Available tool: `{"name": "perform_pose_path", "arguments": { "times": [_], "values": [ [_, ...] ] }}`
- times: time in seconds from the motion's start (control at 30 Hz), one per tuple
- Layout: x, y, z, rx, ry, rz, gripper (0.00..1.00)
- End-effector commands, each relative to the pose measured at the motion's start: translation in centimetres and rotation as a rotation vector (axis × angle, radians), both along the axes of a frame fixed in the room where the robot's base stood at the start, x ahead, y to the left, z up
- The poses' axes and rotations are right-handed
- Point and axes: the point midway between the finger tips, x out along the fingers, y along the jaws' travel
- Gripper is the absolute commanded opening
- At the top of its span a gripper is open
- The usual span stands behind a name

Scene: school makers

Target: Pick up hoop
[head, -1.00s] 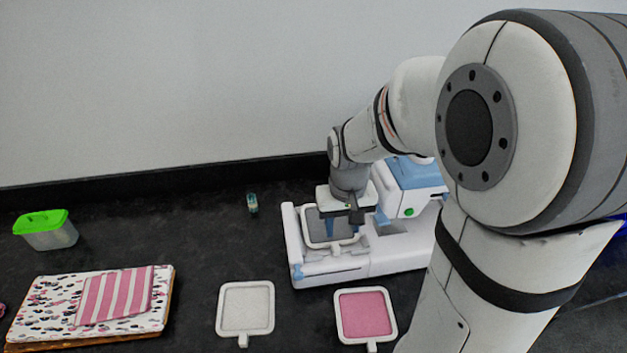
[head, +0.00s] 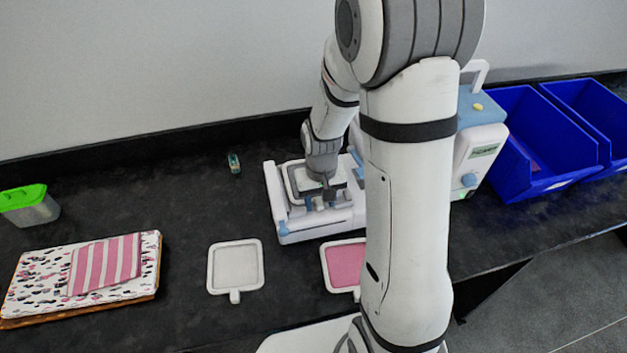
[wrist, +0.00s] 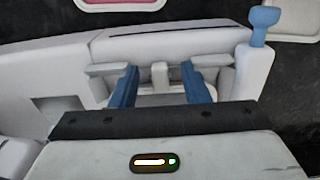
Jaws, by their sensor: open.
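A hoop (head: 292,182) with a pale frame sits on the bed of the white and blue embroidery machine (head: 310,226). My gripper (head: 322,196) points down over this hoop and partly covers it. In the wrist view its two blue fingers (wrist: 160,90) are apart, with the hoop's short pale tab (wrist: 160,74) between them and gaps showing on both sides. Two more hoops lie flat on the table: one with grey-white cloth (head: 235,267) and one with pink cloth (head: 344,264), partly hidden by my arm.
A patterned cloth stack (head: 50,275) with a striped pink cloth lies at the left. A green-lidded box (head: 30,207) stands behind it. A small green item (head: 234,163) lies near the wall. Blue bins (head: 535,145) stand at the right. The dark table between is clear.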

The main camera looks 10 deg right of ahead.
Motion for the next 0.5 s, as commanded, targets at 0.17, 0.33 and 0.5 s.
{"name": "perform_pose_path", "arguments": {
  "times": [0.17, 0.33, 0.5],
  "values": [
    [-0.01, -0.02, -0.12, 0.0, 0.0, 0.0, 0.42],
    [-0.02, -0.03, -0.1, 0.0, 0.0, -0.001, 0.33],
    [-0.02, -0.04, -0.1, 0.0, 0.0, -0.001, 0.19]
  ]
}}
